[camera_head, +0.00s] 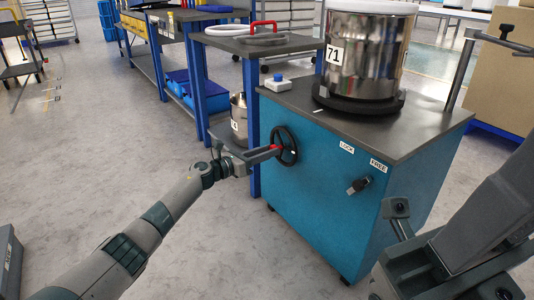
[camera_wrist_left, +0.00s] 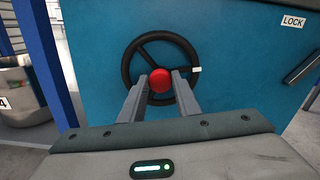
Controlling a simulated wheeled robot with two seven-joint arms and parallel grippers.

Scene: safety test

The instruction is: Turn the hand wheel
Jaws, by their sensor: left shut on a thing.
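The black hand wheel (camera_head: 296,148) is mounted on the side of a blue cabinet (camera_head: 320,205). In the left wrist view the wheel (camera_wrist_left: 160,36) shows its spokes, a white mark at the right of its rim and a red knob (camera_wrist_left: 160,79) low in its middle. My left gripper (camera_head: 268,154) reaches the wheel from the left in the head view. Its two fingers (camera_wrist_left: 160,100) stand on either side of the red knob and are shut on it. Part of the wheel's lower rim is hidden behind the fingers.
LOCK (camera_head: 347,149) and FREE (camera_head: 378,165) labels and a dark handle (camera_head: 359,185) are right of the wheel. A metal drum (camera_head: 365,60) marked 71 stands on the cabinet. A blue-legged table (camera_head: 250,105) stands close behind. The floor at left is largely clear.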

